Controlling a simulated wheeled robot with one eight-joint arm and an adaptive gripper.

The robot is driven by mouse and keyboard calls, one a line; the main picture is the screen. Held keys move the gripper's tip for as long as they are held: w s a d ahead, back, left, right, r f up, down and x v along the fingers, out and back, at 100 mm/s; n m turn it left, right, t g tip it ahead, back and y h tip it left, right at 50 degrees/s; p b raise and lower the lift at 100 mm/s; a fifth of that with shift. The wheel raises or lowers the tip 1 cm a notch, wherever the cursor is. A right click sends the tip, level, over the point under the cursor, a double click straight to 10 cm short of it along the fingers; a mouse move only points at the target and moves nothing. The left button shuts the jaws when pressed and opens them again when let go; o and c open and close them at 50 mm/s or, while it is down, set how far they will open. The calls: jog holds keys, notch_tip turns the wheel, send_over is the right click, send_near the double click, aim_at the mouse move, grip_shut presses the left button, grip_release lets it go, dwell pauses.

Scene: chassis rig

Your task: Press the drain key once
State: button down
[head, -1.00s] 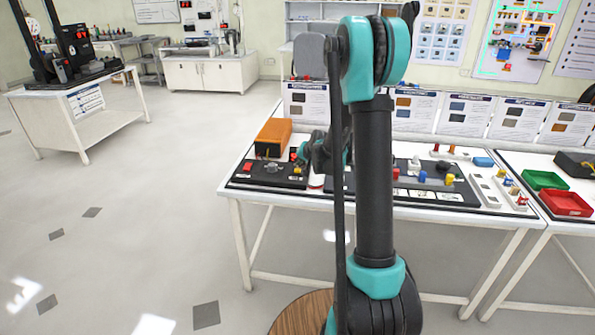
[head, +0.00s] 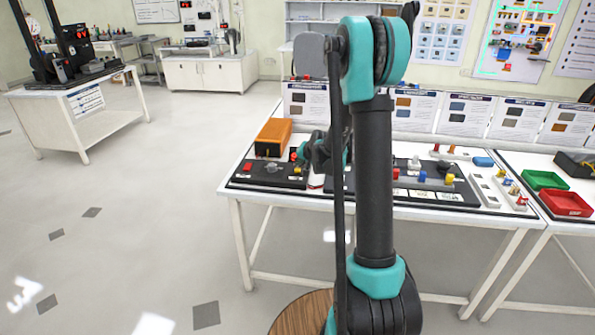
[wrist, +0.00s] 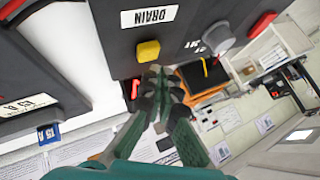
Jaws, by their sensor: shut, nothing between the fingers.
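The drain key is a small yellow button (wrist: 148,50) on a dark panel (wrist: 118,42) in the wrist view, beside a white label (wrist: 149,16) reading DRAIN. In the head view the yellow key (head: 297,170) shows on the dark panel at the left part of the table. My gripper (wrist: 157,73) is shut and empty, its fingertips close to the yellow key's lower edge in the picture. I cannot tell whether they touch it. In the head view my gripper (head: 306,155) is small and partly hidden by my arm.
On the same panel are a grey knob (wrist: 217,38) and a red key (wrist: 262,24). An orange box (head: 273,137) stands behind the panel. Other switch boards and a green tray (head: 545,180) and a red tray (head: 566,204) lie to the right. The floor at left is clear.

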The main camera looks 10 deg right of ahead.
aim_at(299, 170)
jog(key=shift+f, duration=0.1)
jog(key=shift+f, duration=0.3)
jog(key=shift+f, duration=0.45)
dwell(0.9)
jog(key=shift+r, duration=0.85)
jog(key=shift+r, duration=2.5)
